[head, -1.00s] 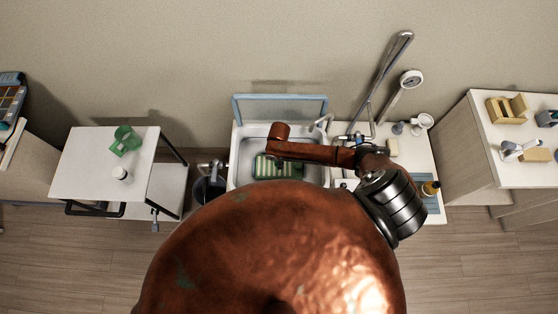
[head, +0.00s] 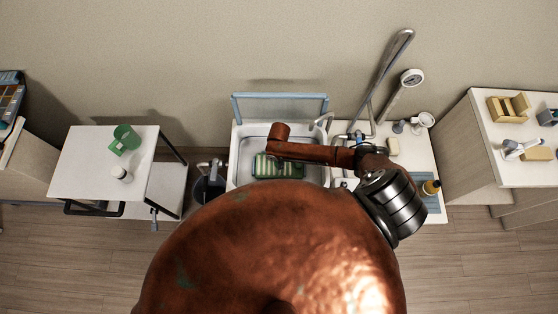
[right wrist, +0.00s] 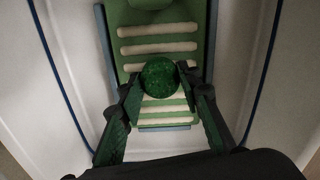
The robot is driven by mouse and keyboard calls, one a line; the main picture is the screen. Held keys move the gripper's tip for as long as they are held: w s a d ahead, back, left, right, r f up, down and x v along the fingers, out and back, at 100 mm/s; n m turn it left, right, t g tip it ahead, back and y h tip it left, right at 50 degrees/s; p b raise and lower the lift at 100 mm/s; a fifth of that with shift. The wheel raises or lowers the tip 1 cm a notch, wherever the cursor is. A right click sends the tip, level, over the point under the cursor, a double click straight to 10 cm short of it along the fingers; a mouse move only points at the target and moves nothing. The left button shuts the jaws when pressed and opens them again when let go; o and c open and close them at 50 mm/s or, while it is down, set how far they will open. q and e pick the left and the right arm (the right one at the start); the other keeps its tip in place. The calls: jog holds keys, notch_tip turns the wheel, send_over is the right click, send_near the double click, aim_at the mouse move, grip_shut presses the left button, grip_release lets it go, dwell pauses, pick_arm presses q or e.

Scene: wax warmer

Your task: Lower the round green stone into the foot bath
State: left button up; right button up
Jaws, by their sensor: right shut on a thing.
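The round green stone (right wrist: 158,76) is dark and mottled. In the right wrist view it sits between the two fingertips of my right gripper (right wrist: 160,88), which is shut on it. The foot bath (head: 237,163) is a white basin, and its pale wall shows in the right wrist view (right wrist: 70,65). A green mat with pale bars (right wrist: 157,47) lies in it, below the stone. The stone is over the mat; the gap between them cannot be judged. In the head view my arm hides the stone and the right gripper. My left gripper is not in view.
A pale blue-framed panel (head: 280,106) stands behind the bath. A shower head (head: 411,78) and pipes rise to its right. A white trolley (head: 85,165) with a green holder (head: 126,140) stands at left. A dark bucket (head: 208,188) is beside the bath.

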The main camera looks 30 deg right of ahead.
jog(key=shift+f+b, duration=0.4)
jog(key=shift+f, duration=0.35)
dwell(0.4)
jog(key=o, duration=1.4)
notch_tip(320, 180, up, 12)
jog(key=shift+r, duration=0.1)
